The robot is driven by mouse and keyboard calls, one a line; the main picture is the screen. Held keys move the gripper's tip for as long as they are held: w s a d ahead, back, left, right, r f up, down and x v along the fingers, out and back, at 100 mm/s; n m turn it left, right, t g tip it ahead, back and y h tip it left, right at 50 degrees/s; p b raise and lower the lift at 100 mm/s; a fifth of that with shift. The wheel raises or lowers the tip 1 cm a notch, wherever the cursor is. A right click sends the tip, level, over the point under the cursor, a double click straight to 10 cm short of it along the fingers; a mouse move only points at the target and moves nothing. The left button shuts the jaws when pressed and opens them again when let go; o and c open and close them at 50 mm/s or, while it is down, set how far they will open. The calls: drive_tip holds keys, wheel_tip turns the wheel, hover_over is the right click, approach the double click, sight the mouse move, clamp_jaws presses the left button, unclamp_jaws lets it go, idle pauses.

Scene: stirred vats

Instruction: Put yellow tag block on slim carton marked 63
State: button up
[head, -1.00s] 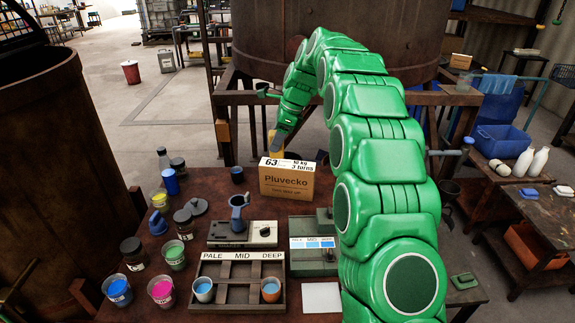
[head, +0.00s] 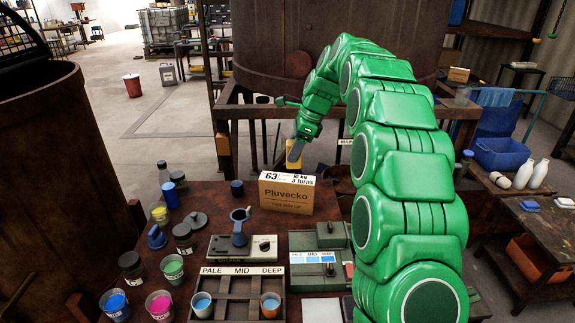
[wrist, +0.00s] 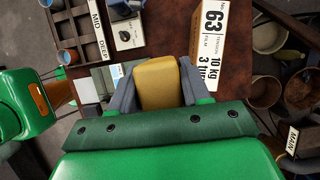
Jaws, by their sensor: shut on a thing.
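The slim carton marked 63 (head: 286,196) stands upright near the far edge of the brown table, with "Pluvecko" on its front. Its white top with 63 shows in the wrist view (wrist: 209,45). My gripper (head: 295,153) is shut on the yellow tag block (wrist: 157,83), with one grey finger on each side of it. In the head view the yellow block (head: 292,150) is partly hidden by a finger. It appears above and behind the carton's top, apart from it. In the wrist view the carton top lies ahead and to the right of the block.
A rack marked PALE, MID, DEEP (head: 238,302) holds two cups. A grey device (head: 242,247) and a green-grey box (head: 318,262) stand in front of the carton. Several jars and paint cups line the left. A large brown vat (head: 330,50) stands behind.

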drive_tip(key=w+a+f, duration=0.1)
drive_tip(key=w+f, duration=0.6)
drive_tip(key=w, duration=0.3)
drive_tip(key=shift+a+f, duration=0.25)
drive_tip(key=shift+f, duration=0.15)
drive_tip(key=shift+w, duration=0.1)
drive_tip(key=shift+w+f, duration=0.25)
drive_tip(key=shift+f, duration=1.75)
